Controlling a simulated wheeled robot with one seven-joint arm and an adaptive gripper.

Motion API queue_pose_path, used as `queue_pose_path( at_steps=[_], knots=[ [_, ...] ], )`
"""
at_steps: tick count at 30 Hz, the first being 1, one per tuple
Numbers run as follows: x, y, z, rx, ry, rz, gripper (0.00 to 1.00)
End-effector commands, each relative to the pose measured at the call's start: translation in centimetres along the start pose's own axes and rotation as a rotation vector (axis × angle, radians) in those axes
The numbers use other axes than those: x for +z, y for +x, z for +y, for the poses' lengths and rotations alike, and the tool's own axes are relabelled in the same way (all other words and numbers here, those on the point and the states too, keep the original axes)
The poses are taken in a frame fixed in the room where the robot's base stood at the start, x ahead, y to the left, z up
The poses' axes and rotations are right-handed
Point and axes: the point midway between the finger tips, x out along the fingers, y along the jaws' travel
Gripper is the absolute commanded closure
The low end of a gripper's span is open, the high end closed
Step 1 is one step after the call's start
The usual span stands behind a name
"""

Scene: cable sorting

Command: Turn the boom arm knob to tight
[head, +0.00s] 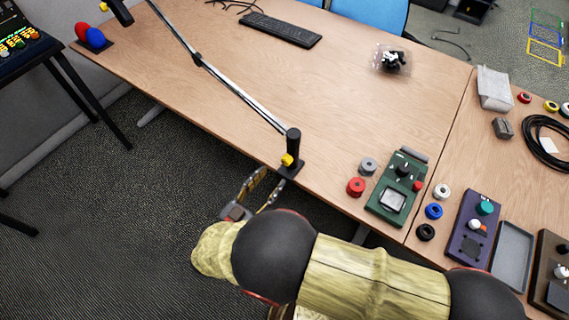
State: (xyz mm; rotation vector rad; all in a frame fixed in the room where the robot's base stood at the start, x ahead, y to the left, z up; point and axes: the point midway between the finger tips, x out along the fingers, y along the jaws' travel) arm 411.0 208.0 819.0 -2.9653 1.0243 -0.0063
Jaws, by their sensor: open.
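The boom arm (243,98) is a silver jointed pole running from the top left down to a black upright post (293,143) clamped at the table's front edge. Its yellow knob (287,160) sits low on the left side of the post. Whether the knob is tight or loose cannot be told. My gripper (271,178) is open and empty, just below and left of the knob, off the table's edge. Its fingertips point up toward the knob and appear apart from it.
The wooden table (230,60) is mostly bare around the post. Red (356,187) and grey (368,166) round pieces and a green control box (397,188) stand to the right. A keyboard (280,29) lies at the back. Carpet is clear at the lower left.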

Motion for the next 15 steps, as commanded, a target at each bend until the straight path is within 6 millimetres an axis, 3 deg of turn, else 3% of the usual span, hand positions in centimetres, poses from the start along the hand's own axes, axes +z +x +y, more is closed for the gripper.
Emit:
queue_pose_path(
  at_steps=[15],
  knots=[
    [0.2,6.6,0.0,0.001,-0.005,-0.002,0.57]
  ],
)
